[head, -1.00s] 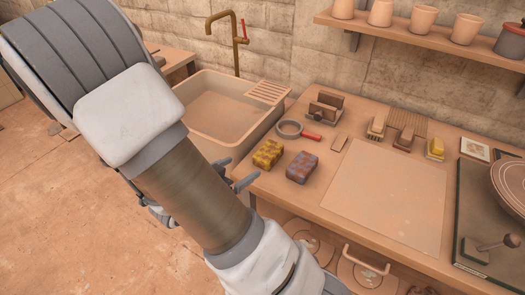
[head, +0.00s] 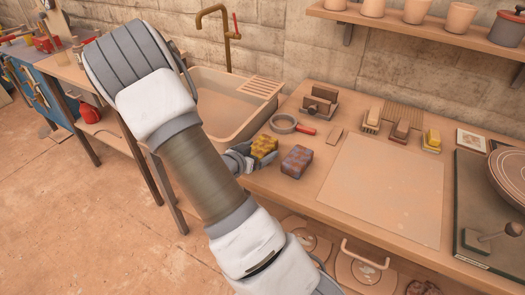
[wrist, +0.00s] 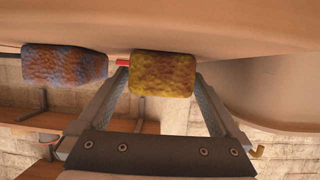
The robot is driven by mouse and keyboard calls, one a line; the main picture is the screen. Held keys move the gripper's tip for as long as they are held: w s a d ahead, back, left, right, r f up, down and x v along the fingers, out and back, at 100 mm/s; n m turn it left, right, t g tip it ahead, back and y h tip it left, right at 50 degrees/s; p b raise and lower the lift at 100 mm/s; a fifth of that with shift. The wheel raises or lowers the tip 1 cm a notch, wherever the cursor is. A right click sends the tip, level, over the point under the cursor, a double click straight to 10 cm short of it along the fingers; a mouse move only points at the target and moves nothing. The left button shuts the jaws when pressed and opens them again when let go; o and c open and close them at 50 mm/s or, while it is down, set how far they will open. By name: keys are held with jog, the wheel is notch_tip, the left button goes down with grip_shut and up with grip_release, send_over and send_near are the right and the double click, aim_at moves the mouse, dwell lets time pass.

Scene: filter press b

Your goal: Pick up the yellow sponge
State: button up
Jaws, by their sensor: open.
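The yellow sponge (head: 264,146) lies on the worktop near its left edge, by the sink. In the wrist view the yellow sponge (wrist: 162,82) sits centred between the two fingertips, one on each side. My gripper (head: 246,158) is open at the sponge's left side in the head view, partly hidden behind my arm. In the wrist view my gripper (wrist: 161,74) shows both fingers spread, with the sponge covering part of the gap. I cannot tell whether either finger touches it.
A purple-brown sponge (head: 297,161) lies close on the right. A round ring-shaped item with a red handle (head: 305,131) is just behind. The sink (head: 222,112) is at the left, brushes (head: 401,129) at the back. A pale board (head: 380,190) covers the worktop's middle.

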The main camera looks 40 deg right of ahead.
jog(key=shift+x, duration=1.1)
jog(key=c, duration=1.2)
jog(key=shift+r, duration=0.1)
